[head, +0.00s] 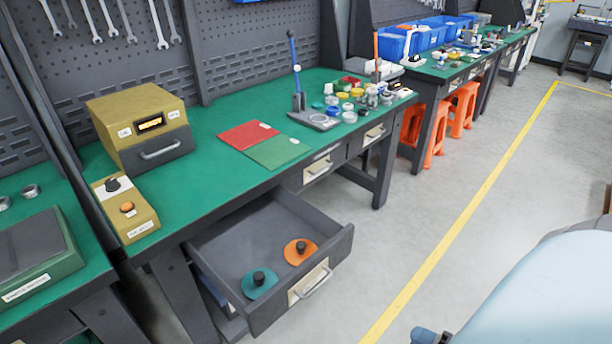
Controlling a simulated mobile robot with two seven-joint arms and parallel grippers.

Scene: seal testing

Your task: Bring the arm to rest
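A pale blue part of my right arm (545,295) fills the lower right corner of the head view. A small dark blue piece at the bottom edge seems to belong to my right gripper (430,337); its fingers are mostly out of the picture, so I cannot tell whether it is open or shut. It is over the floor, apart from the bench and to the right of the open drawer (335,250). My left gripper and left arm are not in view.
The open drawer holds a teal disc (259,283) and an orange disc (300,250), each with a black knob. The green bench (215,195) carries a yellow box (140,115), a control box (125,208), red and green mats, and small parts. The floor (450,240) on the right is clear.

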